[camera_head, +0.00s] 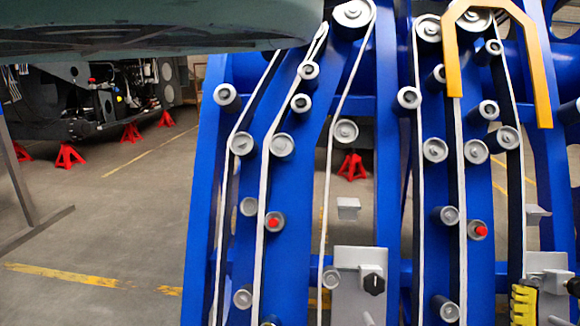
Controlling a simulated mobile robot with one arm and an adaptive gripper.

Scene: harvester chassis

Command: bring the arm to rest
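My gripper is not in view, and I cannot tell whether it is open or shut. The blue harvester chassis (395,150) fills the middle and right of the view. It carries pale belts (265,180) running over several grey rollers (435,150). Two rollers have red centres, one in the left half (273,222) and one in the right half (480,231). A yellow bent bar (535,75) spans the top right. A grey plate (350,300) with a black knob (373,284) sits low on the chassis.
A large grey-green surface (150,28) covers the top left, close to the camera. Red stands (68,156) and dark machinery (110,95) are farther back. A grey metal frame (20,195) stands at the left edge. The floor (110,220) at left is clear, with yellow lines.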

